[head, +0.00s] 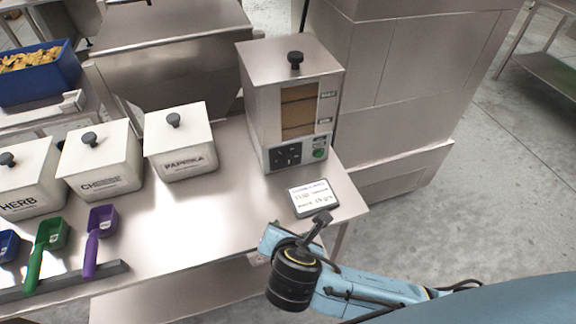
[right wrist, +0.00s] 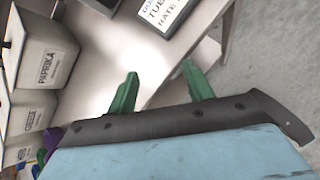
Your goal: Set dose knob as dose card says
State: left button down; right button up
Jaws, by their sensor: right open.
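The doser, a steel box with an amber window (head: 299,110), stands at the table's right end. Its low front panel (head: 288,154) is dark with pale marks; the dose knob's setting is too small to read. The dose card (head: 314,198), white with a dark frame, lies in front of the doser; its small print is unclear. The card also shows at the top of the right wrist view (right wrist: 168,10), partly cut off. My right gripper (right wrist: 160,83) is open and empty, its green fingers apart over the table edge. My left gripper is out of view.
Lidded bins marked paprika (head: 183,165), cheese (head: 100,185) and herb (head: 25,205) stand left of the doser. Purple (head: 100,222) and green (head: 50,235) scoops rest in front. The steel table (head: 240,190) is clear between paprika bin and card. A green button (head: 319,153) sits beside the panel.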

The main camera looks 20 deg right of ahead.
aim_at(288, 164)
jog(key=w+n+t, duration=0.1)
jog(key=w+n, duration=0.1)
jog(key=n, duration=0.2)
jog(key=w+d+n+t, duration=0.1)
jog(key=n+t, duration=0.1)
jog(key=n, duration=0.3)
jog(key=w+n+t+h, duration=0.1)
jog(key=w+n+t, duration=0.1)
jog(key=n, duration=0.3)
jog(key=shift+w+d+r, duration=0.35)
jog(key=shift+r, duration=0.05)
jog(key=n, duration=0.1)
jog(key=w+n+t, duration=0.1)
jog(key=n, duration=0.1)
jog(key=shift+d+r, duration=0.1)
jog(key=shift+d, duration=0.25)
jog(key=shift+w+d+t, duration=0.1)
jog(key=shift+w+t, duration=0.15)
jog(key=shift+t, duration=0.05)
jog(key=b+x, duration=0.2)
jog(key=x, duration=1)
jog(key=shift+w+d+b, duration=0.1)
jog(key=shift+w+b, duration=0.3)
